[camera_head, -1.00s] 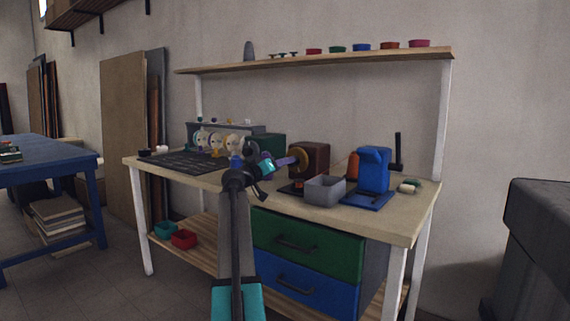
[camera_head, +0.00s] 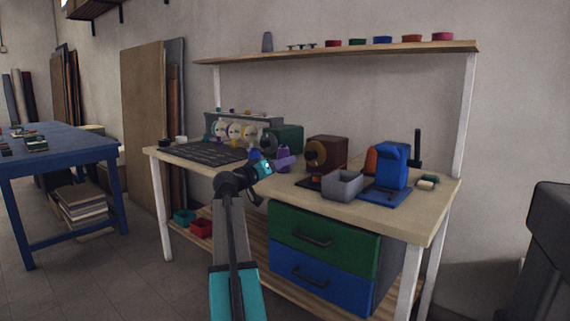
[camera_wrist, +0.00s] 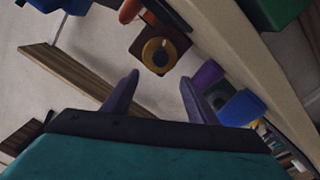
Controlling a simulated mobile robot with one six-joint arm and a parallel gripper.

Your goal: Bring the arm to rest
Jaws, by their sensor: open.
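My gripper shows in the wrist view (camera_wrist: 160,98) with its two dark fingers spread apart and nothing between them. In the head view my arm reaches up from the bottom centre, and its end (camera_head: 262,178) is in front of the workbench's front edge, overlapping the tabletop in the picture. The workbench (camera_head: 425,208) has a pale wooden top and white legs. A purple thing (camera_head: 284,157) stands on the bench just beyond my arm's end. How far my gripper is from the bench top is hard to tell.
On the bench are a dark mat (camera_head: 205,151), a grey bin (camera_head: 343,184), a brown machine (camera_head: 328,152) and a blue machine (camera_head: 390,170). A shelf (camera_head: 340,54) runs above. A blue table (camera_head: 60,150) stands left, a dark block (camera_head: 548,240) right. Open floor lies between table and bench.

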